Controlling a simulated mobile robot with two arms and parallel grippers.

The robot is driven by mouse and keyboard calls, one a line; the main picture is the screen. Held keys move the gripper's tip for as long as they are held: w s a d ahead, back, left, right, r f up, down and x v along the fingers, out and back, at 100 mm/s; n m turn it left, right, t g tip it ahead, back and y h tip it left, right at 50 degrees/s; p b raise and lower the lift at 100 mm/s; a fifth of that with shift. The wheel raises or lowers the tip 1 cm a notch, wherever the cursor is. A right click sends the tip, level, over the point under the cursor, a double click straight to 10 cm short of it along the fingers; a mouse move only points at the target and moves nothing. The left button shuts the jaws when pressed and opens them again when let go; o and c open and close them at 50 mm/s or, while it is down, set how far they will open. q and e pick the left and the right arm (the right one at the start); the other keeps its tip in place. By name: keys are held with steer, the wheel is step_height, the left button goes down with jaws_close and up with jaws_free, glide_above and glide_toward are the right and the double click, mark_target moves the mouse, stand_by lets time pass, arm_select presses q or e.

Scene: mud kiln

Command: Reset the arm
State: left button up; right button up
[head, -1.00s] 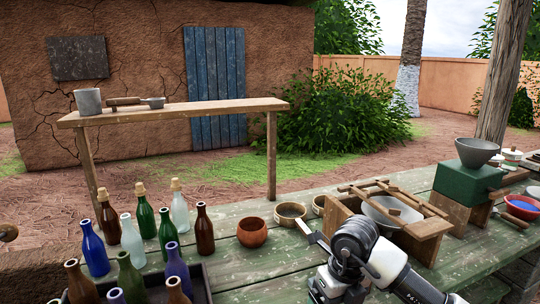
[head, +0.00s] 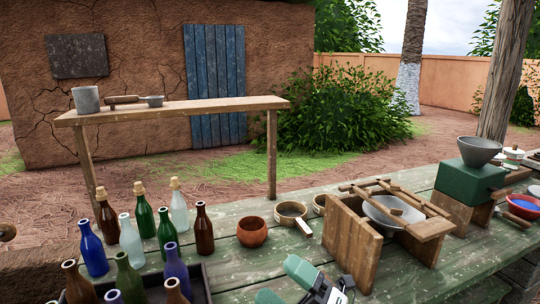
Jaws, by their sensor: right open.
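My right gripper (head: 285,283) shows at the bottom edge of the head view, low over the front of the green plank table (head: 235,280). Its two green-padded fingers are apart, with nothing seen between them. The rest of the right arm is mostly cut off by the bottom edge. The gripper is left of the wooden stand (head: 350,240) and in front of the brown clay bowl (head: 252,232), apart from both. My left gripper is not in view.
Several bottles (head: 130,240) stand at the left, some in a dark tray (head: 208,285). A green grinder with a grey funnel (head: 479,150) stands at the right. A tall bench (head: 190,108) stands behind.

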steer(key=d+f+m+t+h, duration=0.3)
steer(key=d+f+m+h, duration=0.45)
steer(key=m+h, duration=0.35)
steer(key=d+f+m+t+h, duration=0.2)
steer(key=d+f+m+h, duration=0.4)
steer(key=d+m+h, duration=0.55)
steer(key=s+f+m+g+y, duration=0.1)
steer(key=s+f+m+g, duration=0.1)
steer(key=s+f+g, duration=0.65)
steer(key=s+f+m+g+y, duration=0.1)
steer(key=s+f+m+g, duration=0.3)
steer(key=s, duration=0.8)
step_height(320, 180, down, 27)
steer(key=s+n+g+p, duration=0.1)
steer(key=n+g+p, duration=0.1)
steer(key=s+d+f+p, duration=0.1)
steer(key=s+d+f, duration=0.1)
steer(key=s+f, duration=1.1)
steer(key=shift+s+d+g, duration=0.2)
steer(key=shift+s+g, duration=0.15)
steer(key=shift+s, duration=0.55)
